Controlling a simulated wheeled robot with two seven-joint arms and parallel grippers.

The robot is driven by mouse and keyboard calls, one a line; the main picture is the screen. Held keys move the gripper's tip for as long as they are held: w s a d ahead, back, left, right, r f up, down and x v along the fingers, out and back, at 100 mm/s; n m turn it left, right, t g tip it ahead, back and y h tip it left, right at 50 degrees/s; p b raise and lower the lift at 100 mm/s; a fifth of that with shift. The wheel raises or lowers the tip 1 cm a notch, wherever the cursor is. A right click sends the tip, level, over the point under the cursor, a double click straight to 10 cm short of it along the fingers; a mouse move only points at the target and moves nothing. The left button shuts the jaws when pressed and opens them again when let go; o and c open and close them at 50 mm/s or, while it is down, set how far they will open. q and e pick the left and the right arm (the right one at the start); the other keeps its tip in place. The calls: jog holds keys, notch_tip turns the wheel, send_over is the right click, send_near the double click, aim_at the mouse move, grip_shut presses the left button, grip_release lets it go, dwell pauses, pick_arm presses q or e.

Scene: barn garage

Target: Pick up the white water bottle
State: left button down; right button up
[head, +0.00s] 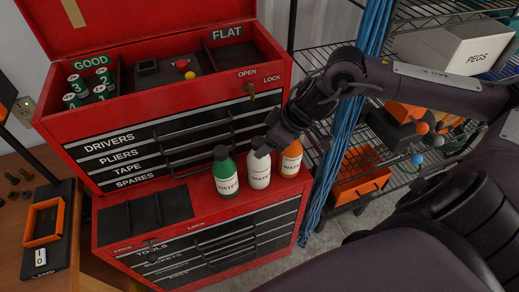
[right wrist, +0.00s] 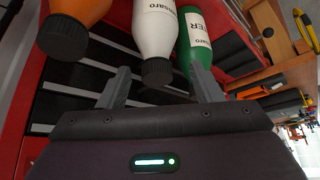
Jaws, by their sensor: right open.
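The white water bottle (head: 259,171) stands upright on the red ledge of the tool chest, between a green bottle (head: 225,175) and an orange bottle (head: 291,160). My right gripper (head: 265,148) is at its top and hides its cap in the head view. In the right wrist view the white bottle (right wrist: 158,28) has its dark cap pointing toward me, in line with the gap between the open fingers (right wrist: 160,80). The green bottle (right wrist: 196,35) is close by the right finger there, and the orange bottle (right wrist: 78,10) is at the upper left. My left gripper is out of view.
Blue cables (head: 345,130) hang just right of the orange bottle. A wire shelf with an orange bin (head: 360,172) stands at the right. The ledge's left part holds a black mat (head: 145,213).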

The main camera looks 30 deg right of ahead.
aim_at(260, 141)
jog(key=shift+w+a+f, duration=0.1)
jog(key=shift+w+a, duration=0.1)
jog(key=shift+w, duration=0.15)
jog(key=p+x, duration=0.1)
jog(key=x, duration=0.1)
jog(key=p+x, duration=0.1)
jog(key=x, duration=0.1)
jog(key=shift+w+f, duration=0.1)
jog(key=shift+w, duration=0.45)
jog(key=shift+f, duration=0.2)
jog(key=shift+a, duration=0.1)
jog(key=shift+c, duration=0.6)
jog(key=c, duration=0.9)
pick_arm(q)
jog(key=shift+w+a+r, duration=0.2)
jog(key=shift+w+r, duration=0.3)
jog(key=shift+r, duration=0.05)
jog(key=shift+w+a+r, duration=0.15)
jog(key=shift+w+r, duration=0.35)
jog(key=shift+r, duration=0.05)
pick_arm(e)
grip_shut()
